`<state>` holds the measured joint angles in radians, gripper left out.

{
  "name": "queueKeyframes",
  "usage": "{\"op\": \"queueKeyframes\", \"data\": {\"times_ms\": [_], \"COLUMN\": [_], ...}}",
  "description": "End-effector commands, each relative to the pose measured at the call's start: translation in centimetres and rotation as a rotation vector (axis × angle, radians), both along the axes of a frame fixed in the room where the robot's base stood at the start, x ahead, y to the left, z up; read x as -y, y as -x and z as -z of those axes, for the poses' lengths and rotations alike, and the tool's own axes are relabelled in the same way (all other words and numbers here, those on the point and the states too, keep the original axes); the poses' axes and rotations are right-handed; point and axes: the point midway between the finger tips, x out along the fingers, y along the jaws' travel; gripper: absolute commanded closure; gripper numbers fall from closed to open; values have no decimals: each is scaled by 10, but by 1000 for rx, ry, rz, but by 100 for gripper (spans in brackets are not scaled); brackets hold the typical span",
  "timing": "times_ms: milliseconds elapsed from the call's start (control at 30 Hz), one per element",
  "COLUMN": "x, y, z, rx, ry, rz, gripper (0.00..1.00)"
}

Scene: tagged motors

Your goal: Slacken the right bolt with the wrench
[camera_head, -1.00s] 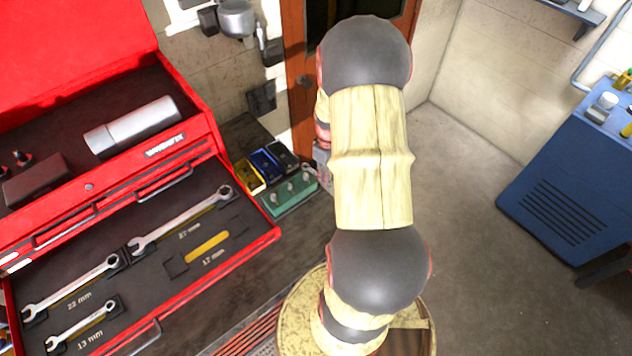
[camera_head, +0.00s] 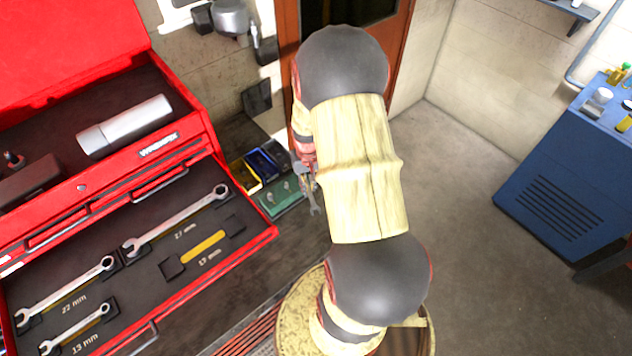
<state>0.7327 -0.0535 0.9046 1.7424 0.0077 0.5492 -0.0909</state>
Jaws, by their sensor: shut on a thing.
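My gripper (camera_head: 303,174) shows only in part at the left edge of my arm. It is shut on a wrench (camera_head: 315,208), whose open-ended jaw points down in the picture, just right of the green block. A green block (camera_head: 282,203) with upright silver bolts stands on the workbench. A left bolt (camera_head: 270,197) and a middle one (camera_head: 286,185) show. The right bolt is hidden or too small to tell behind my gripper and wrench. I cannot tell whether the wrench touches a bolt.
A red toolbox (camera_head: 262,238) stands open at left. Its drawer holds several wrenches, with the 17 mm slot (camera_head: 203,247) empty. Yellow, blue and dark bins (camera_head: 262,163) sit behind the green block. A blue cabinet (camera_head: 570,165) stands at right across open floor.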

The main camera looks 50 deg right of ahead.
Motion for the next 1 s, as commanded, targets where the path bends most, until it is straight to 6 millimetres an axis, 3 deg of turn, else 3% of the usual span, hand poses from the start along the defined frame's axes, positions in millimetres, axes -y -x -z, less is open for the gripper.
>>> {"op": "queueKeyframes", "data": {"times_ms": [500, 1000], "x": [-27, -32], "y": [-38, -47], "z": [0, 0], "rx": [2, 1], "ry": [1, 1], "rz": [510, 637], "gripper": [100, 100]}}
